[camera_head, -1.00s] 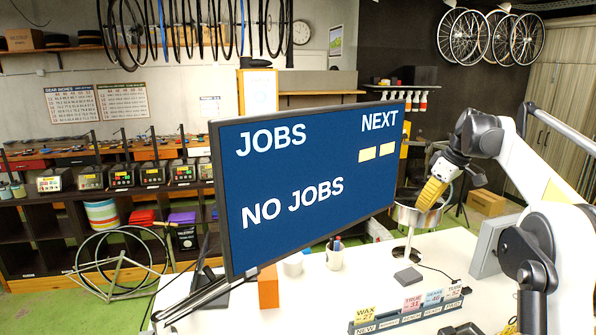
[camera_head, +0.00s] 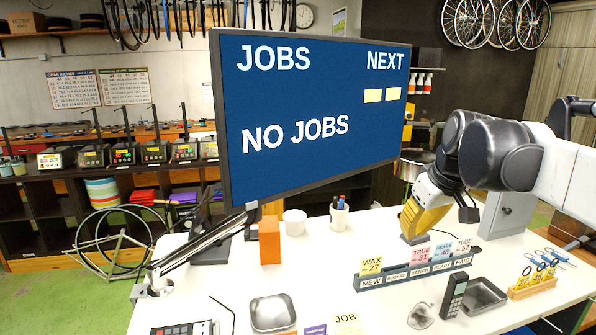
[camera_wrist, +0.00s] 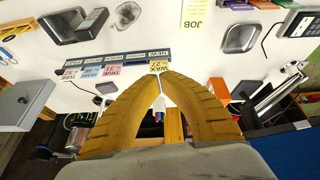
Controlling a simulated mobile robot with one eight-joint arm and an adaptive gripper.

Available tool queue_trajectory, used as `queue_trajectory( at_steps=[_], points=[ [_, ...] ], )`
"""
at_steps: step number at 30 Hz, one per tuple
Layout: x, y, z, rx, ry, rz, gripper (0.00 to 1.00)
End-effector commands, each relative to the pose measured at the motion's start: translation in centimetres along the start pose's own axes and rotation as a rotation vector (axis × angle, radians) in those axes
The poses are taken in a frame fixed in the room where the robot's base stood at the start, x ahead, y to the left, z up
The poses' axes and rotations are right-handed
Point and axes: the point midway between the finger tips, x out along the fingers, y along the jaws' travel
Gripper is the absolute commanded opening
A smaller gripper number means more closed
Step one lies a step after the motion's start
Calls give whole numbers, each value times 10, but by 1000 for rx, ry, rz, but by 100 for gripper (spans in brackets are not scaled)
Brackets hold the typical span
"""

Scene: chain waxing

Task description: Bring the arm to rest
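My gripper (camera_head: 412,226) has yellow ribbed fingers. My arm comes in from the right, bent at the elbow. The monitor reads JOBS, NEXT and NO JOBS.
A pen cup (camera_head: 339,217), a white cup (camera_head: 294,222) and an orange block (camera_head: 269,240) stand behind the rack. A metal tray (camera_head: 273,313), a dark tray (camera_head: 484,296) and a black handheld device (camera_head: 453,296) lie in front. A grey box (camera_head: 508,212) stands right.

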Motion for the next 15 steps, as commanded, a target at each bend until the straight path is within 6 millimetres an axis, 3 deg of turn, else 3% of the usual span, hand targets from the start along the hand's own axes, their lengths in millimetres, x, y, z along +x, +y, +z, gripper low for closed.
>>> queue_trajectory(
  at_steps=[1, 9, 12, 15],
  points=[
    [28, -20, 37, 25, 12, 16, 0],
    [122, -100, 196, 198, 108, 90, 0],
    [156, -118, 242, 249, 142, 104, 0],
    [179, -130, 273, 283, 167, 110, 0]
  ],
)
